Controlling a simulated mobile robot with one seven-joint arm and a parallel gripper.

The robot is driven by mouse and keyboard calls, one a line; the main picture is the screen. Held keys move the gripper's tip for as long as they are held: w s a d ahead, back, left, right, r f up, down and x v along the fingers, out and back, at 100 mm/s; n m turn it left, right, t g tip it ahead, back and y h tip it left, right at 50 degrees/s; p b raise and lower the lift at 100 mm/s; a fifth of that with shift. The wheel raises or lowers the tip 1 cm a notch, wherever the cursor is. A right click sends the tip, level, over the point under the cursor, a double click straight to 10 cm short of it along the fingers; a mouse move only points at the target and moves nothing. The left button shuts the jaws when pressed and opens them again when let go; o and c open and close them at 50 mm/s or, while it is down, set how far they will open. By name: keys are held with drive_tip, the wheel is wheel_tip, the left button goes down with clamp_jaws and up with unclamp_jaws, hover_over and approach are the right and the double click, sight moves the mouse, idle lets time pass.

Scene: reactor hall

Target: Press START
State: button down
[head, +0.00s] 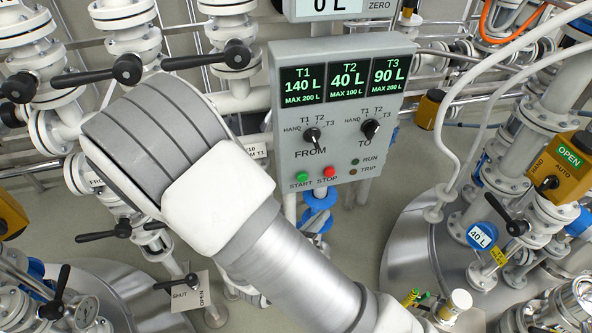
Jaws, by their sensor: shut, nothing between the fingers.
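The grey control panel (285,160) stands in the middle of the head view. The green START button (302,177) is at its lower left, uncovered, with the red STOP button (328,172) to its right. The black FROM selector (312,135) and TO selector (370,128) sit above; I cannot tell their exact settings. The displays read T1 140 L, T2 40 L and T3 90 L. The RUN lamp (353,160) and TRIP lamp (353,171) look dim. My arm crosses left of and below the panel; my gripper is not visible.
Pipes and valves with black handles (128,69) crowd the left. White hoses (462,120) hang right of the panel. The space directly before the buttons looks clear.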

sight(302, 177)
drive_tip(key=shift+w+a+f+n+t+y, duration=0.1)
drive_tip(key=shift+a+f+n+t+y, duration=0.05)
drive_tip(key=shift+a+f+n+y, duration=0.2)
drive_tip(key=shift+w+a+f+n+t+y, duration=0.15)
drive_tip(key=shift+a+n+y, duration=0.1)
drive_tip(key=shift+a+n, duration=0.2)
drive_tip(key=shift+s+d+r, duration=0.1)
drive_tip(key=w+a, duration=0.2)
drive_tip(key=w, duration=0.6)
drive_tip(key=shift+w+a, duration=0.2)
drive_tip(key=shift+a, duration=0.05)
drive_tip(key=shift+w, duration=0.15)
idle(1.5)
drive_tip(key=shift+w+a, duration=0.1)
drive_tip(key=shift+w, duration=0.15)
drive_tip(key=shift+w+a, duration=0.15)
drive_tip(key=shift+w, duration=0.35)
idle(0.7)
drive_tip(key=shift+s, duration=0.1)
drive_tip(key=shift+s+d, duration=0.25)
drive_tip(key=shift+s, duration=0.55)
